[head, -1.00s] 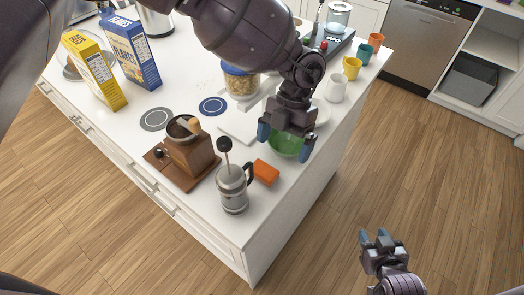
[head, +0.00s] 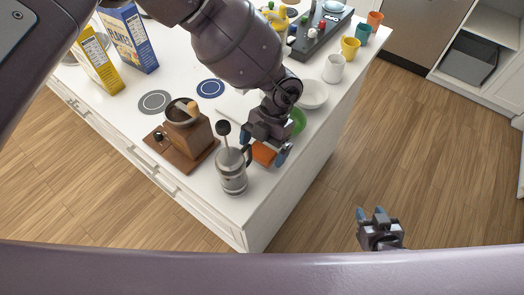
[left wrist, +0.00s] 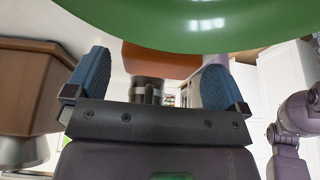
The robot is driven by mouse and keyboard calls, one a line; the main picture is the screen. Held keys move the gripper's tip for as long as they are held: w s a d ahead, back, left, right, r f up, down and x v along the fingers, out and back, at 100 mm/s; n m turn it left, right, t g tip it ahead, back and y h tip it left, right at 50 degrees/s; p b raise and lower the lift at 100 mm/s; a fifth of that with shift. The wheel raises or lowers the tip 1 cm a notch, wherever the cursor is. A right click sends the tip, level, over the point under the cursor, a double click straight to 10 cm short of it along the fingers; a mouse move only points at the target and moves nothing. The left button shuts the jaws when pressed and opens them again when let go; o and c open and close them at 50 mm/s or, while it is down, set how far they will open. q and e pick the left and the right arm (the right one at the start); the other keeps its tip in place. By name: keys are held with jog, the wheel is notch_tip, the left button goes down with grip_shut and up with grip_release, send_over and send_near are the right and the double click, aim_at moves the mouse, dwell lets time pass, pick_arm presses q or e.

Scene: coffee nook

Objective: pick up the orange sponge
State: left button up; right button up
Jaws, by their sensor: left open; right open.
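The orange sponge (head: 264,154) lies on the white counter near its front right corner, partly covered by my left gripper (head: 263,147). My left gripper is open just above the sponge, with its blue fingertips pointing down. In the left wrist view the sponge (left wrist: 160,62) shows between the two spread fingertips (left wrist: 155,80), and I cannot tell whether they touch it. My right gripper (head: 371,214) is open and empty, low over the floor to the right of the counter.
A French press (head: 232,172) stands close left of the sponge, with a wooden coffee grinder (head: 187,140) beyond it. A green bowl (head: 298,120) sits just behind the sponge and fills the top of the left wrist view (left wrist: 200,25). A white bowl (head: 313,94) and mugs stand farther back.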

aim_at(262, 151)
pick_arm(q)
jog(key=shift+s+a+f, duration=0.15)
jog(key=shift+a+f, duration=0.05)
jog(key=shift+f, duration=0.4)
jog(key=shift+c, duration=0.5)
jog(key=c, duration=0.8)
notch_tip(262, 151, up, 20)
jog(key=b, duration=0.1)
